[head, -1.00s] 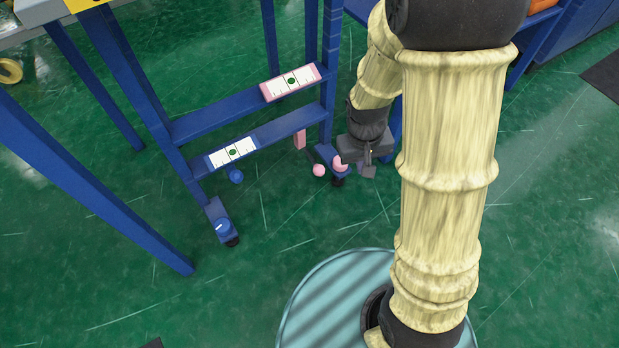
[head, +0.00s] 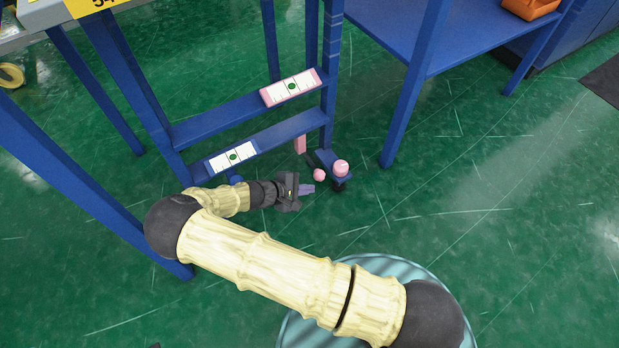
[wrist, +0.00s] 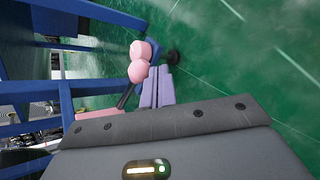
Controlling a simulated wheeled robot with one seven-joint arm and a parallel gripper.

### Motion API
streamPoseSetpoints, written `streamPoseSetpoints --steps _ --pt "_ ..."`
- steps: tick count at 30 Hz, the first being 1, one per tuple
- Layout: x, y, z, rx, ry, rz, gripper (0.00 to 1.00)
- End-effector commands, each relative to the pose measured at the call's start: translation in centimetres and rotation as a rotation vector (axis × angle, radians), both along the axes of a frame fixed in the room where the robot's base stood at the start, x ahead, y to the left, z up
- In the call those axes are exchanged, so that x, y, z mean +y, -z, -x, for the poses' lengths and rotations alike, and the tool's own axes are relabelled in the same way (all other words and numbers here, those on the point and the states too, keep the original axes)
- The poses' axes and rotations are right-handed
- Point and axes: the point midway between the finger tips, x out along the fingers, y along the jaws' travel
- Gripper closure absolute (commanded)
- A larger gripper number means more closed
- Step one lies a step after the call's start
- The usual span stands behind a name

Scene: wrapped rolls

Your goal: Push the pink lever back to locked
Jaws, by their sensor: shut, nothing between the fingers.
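The pink lever has a round pink knob (head: 319,175) on a dark rod, low by the right leg of the blue frame. In the wrist view its knob (wrist: 138,71) and dark rod show beside my fingers, with a pink block (wrist: 95,113) at the rod's other end. A pink cap (head: 341,167) sits on the blue foot just right of the knob. My gripper (head: 307,189) is shut and empty, its purple fingers just left of and in front of the knob. Whether they touch it I cannot tell.
A pink-edged label (head: 291,87) with a green dot lies on the upper crossbar, a blue-edged label (head: 231,157) on the lower one. A blue knob (head: 236,179) is partly hidden behind my arm. A blue table (head: 395,38) stands right. The green floor right of the foot is clear.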

Motion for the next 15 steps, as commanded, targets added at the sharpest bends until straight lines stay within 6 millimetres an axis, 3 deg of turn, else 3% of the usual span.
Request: streamPoseSetpoints --steps 3,9,15 --pt "2.6 1.7 -0.4 -0.048 -0.170 0.117 1.00" --pt "6.2 3.1 -0.7 -0.112 -0.367 0.238 1.00" --pt "7.0 3.3 -0.7 -0.126 -0.405 0.259 1.00"
